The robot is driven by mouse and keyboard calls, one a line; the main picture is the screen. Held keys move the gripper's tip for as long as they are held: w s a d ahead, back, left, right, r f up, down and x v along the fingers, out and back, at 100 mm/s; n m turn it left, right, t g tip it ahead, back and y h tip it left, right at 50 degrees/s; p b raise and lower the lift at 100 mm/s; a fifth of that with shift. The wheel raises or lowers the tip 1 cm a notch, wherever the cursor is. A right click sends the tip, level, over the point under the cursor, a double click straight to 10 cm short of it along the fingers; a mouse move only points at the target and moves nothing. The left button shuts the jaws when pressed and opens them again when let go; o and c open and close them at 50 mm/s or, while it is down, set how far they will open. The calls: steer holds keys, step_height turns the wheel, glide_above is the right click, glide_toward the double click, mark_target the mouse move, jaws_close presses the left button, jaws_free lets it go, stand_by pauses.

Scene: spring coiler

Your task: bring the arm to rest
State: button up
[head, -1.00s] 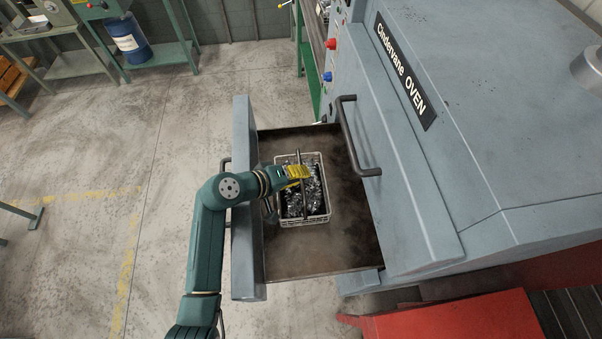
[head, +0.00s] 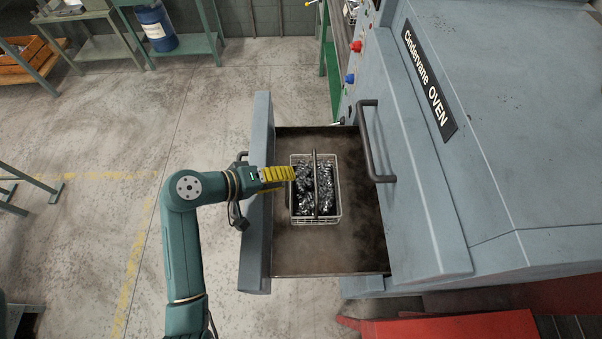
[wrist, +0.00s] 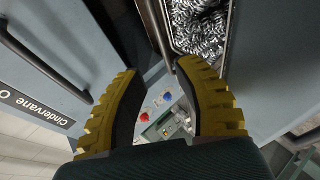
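My gripper (head: 280,180) has yellow ridged fingers and is at the left edge of the basket in the head view. In the wrist view my gripper (wrist: 155,78) shows its two fingers apart with nothing between them. The wire basket (head: 337,212) is full of shiny metal springs (head: 316,190) and stands on the pulled-out oven drawer (head: 330,257). A dark handle bar (head: 316,165) crosses over the basket. The springs also show in the wrist view (wrist: 200,28), past the fingers.
The grey oven (head: 500,150) stands at the right, with a bar handle (head: 368,145) near the basket. The drawer front (head: 257,240) stands up under my arm. A red unit (head: 450,328) is at bottom right. The floor (head: 110,120) at left is open.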

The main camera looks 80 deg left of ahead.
steer(key=shift+s+d+r, duration=0.2)
steer(key=shift+s+r, duration=0.15)
steer(key=shift+s, duration=0.15)
